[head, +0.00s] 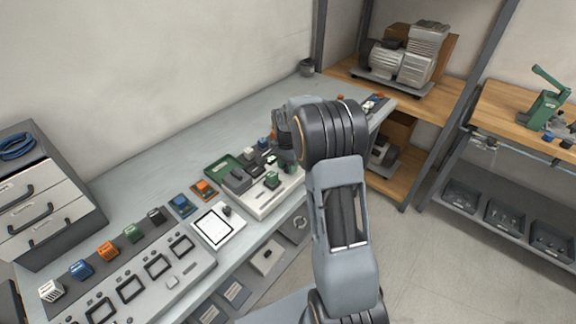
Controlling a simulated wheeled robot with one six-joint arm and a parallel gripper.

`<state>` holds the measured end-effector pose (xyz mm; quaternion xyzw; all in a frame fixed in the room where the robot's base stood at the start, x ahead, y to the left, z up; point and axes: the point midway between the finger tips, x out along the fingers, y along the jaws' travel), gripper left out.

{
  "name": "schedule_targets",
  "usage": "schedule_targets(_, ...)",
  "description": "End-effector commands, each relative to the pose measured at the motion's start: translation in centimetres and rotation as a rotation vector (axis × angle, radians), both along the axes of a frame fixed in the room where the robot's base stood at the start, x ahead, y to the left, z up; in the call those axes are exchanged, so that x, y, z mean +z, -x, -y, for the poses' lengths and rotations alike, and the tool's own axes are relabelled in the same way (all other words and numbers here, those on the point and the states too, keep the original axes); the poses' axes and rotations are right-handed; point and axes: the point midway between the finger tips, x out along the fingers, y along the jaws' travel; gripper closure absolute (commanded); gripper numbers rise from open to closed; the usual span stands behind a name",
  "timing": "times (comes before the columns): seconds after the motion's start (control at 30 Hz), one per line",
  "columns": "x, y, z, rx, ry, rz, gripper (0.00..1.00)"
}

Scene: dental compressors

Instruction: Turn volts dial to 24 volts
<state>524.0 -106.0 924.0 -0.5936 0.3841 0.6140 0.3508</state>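A white square unit (218,230) with a black-framed blank panel lies on the grey workbench. A small dark knob (227,210) sits at its upper right corner; I cannot tell whether this is the volts dial, and no markings or setting can be read. My arm rises from the bottom and bends left over the bench. My gripper (284,150) is near the right part of the bench, above and to the right of that knob and apart from it. Its fingers are not clear, and my wrist hides part of the bench.
A light tray (262,206) with green and dark parts sits right of the white unit. A long grey panel with several black frames (158,267) fills the front left. A drawer cabinet (45,215) stands far left. A compressor (405,60) sits on a wooden shelf behind.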

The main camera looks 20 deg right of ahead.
Motion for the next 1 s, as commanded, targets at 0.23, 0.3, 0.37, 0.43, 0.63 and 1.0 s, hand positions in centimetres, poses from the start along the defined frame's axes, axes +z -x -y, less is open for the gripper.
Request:
schedule_targets(0.23,0.0,0.0,0.0,0.001,0.000,0.000,0.42)
schedule_targets(0.3,0.0,0.0,0.0,0.001,0.000,0.000,0.42)
schedule_targets(0.37,0.0,0.0,0.0,0.001,0.000,0.000,0.42)
schedule_targets(0.43,0.0,0.0,0.0,0.001,0.000,0.000,0.42)
schedule_targets(0.63,1.3,-0.1,0.0,0.002,0.001,0.003,0.42)
schedule_targets(1.0,8.7,-0.5,-0.2,0.002,0.001,0.005,0.42)
